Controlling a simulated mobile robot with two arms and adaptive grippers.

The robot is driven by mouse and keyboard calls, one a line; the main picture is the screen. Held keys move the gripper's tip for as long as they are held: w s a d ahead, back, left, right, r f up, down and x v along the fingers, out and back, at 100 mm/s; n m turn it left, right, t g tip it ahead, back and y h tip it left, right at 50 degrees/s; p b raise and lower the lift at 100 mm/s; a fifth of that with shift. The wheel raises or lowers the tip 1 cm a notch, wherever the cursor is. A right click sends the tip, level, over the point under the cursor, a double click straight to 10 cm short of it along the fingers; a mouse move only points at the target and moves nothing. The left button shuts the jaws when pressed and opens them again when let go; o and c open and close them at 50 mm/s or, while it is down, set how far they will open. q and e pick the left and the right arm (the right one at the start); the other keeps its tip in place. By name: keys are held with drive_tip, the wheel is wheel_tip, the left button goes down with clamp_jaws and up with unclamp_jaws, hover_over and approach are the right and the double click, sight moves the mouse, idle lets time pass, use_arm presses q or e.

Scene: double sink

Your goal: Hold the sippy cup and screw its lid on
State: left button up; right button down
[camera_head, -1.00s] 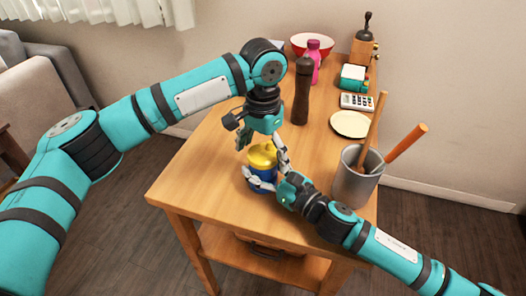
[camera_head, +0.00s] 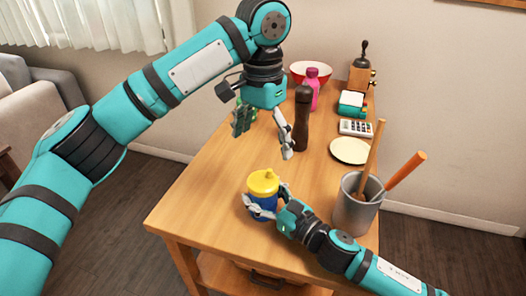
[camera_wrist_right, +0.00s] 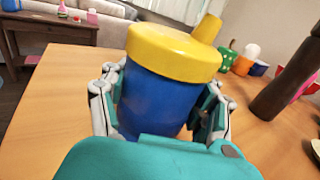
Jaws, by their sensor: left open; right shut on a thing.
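The sippy cup has a blue body (camera_head: 264,203) and stands upright near the front left of the table in the head view. Its yellow lid with a spout (camera_head: 263,182) sits on top of the cup. My right gripper (camera_head: 262,211) is shut around the blue body, below the lid. The wrist view shows its fingers on both sides of the cup (camera_wrist_right: 155,102), with the yellow lid (camera_wrist_right: 172,50) seated on top and the spout to the right. My left gripper (camera_head: 263,137) is open and empty, above and behind the cup, clear of the lid.
A dark brown mill (camera_head: 302,118) stands just right of my left gripper. A grey metal pot (camera_head: 356,203) with long wooden handles stands at the right. A cream plate (camera_head: 349,151), calculator (camera_head: 356,128), pink bottle (camera_head: 313,90) and red bowl (camera_head: 311,70) are farther back. The table's left side is clear.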

drive_tip(key=shift+c, duration=0.9)
unclamp_jaws()
drive_tip(key=v, duration=1.2)
